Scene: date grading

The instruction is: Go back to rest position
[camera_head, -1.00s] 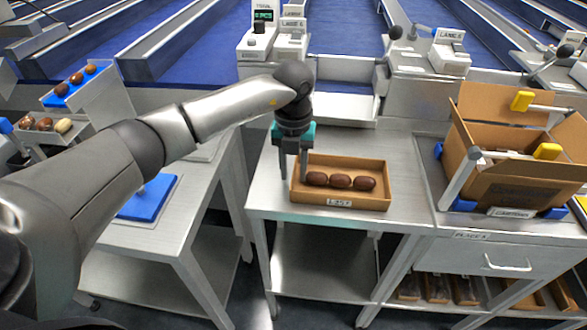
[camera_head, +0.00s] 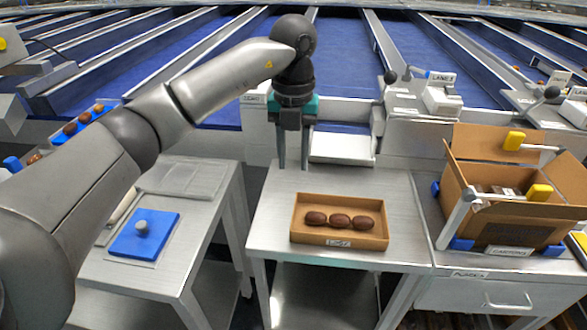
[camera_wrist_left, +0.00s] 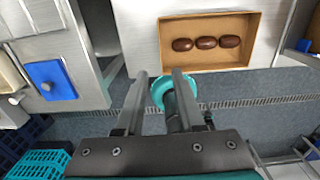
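My left gripper (camera_head: 293,163) is raised above the back left part of the steel table, behind and left of a shallow cardboard tray. In the left wrist view its two fingers (camera_wrist_left: 158,78) are apart with nothing between them. The cardboard tray (camera_head: 338,240) holds three dark brown dates (camera_head: 340,220) in a row. In the left wrist view the tray (camera_wrist_left: 252,40) and the dates (camera_wrist_left: 206,43) lie beyond the fingertips, apart from them. My right gripper is not in view.
An open cardboard box (camera_head: 470,216) with yellow-ended clamps stands on the right table. A blue pad (camera_head: 160,238) with a grey knob lies on the left table. Blue conveyor lanes (camera_head: 345,60) run behind. The table around the tray is clear.

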